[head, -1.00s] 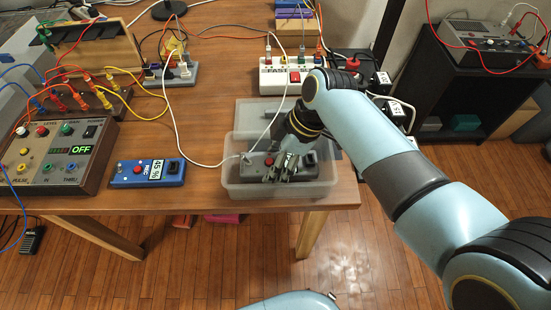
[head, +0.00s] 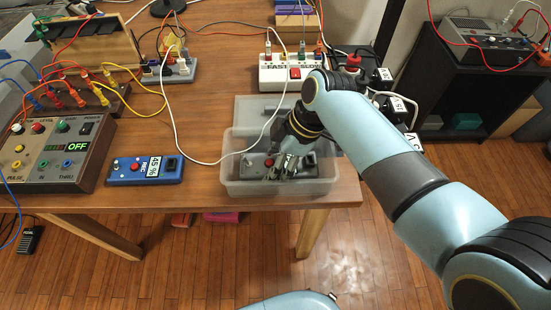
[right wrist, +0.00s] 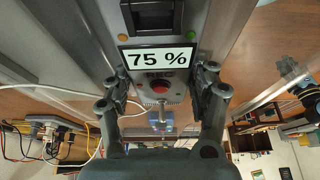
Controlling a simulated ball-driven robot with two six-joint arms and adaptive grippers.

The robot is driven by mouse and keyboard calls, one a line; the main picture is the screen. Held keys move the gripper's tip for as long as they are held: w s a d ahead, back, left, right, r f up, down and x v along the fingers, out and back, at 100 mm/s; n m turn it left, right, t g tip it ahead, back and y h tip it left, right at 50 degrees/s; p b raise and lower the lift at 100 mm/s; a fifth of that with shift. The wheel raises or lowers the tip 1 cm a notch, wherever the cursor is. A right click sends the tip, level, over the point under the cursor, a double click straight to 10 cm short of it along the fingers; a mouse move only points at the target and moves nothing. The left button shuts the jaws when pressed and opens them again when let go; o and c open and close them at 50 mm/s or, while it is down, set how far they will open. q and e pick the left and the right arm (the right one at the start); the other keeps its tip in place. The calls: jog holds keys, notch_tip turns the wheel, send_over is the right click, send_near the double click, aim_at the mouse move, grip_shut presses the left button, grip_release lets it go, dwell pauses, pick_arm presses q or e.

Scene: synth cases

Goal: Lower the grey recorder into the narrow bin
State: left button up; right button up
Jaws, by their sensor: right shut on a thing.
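The grey recorder (head: 258,163), with a red button, is within the outline of the front translucent bin (head: 235,187) in the head view. My right gripper (head: 288,166) is shut on it from above. In the right wrist view the recorder (right wrist: 160,75) lies between the two fingers (right wrist: 162,90); its label reads 75 %, with REC and a red button below. My left gripper is out of view.
A second translucent container (head: 246,115) stands right behind the bin. A blue recorder (head: 145,171) marked 45 % lies to the left. A white power strip (head: 290,72) is behind. The white cable (head: 178,140) loops across the table. The table's front edge is close to the bin.

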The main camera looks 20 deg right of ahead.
jog(key=shift+f, duration=0.2)
jog(key=o, duration=1.4)
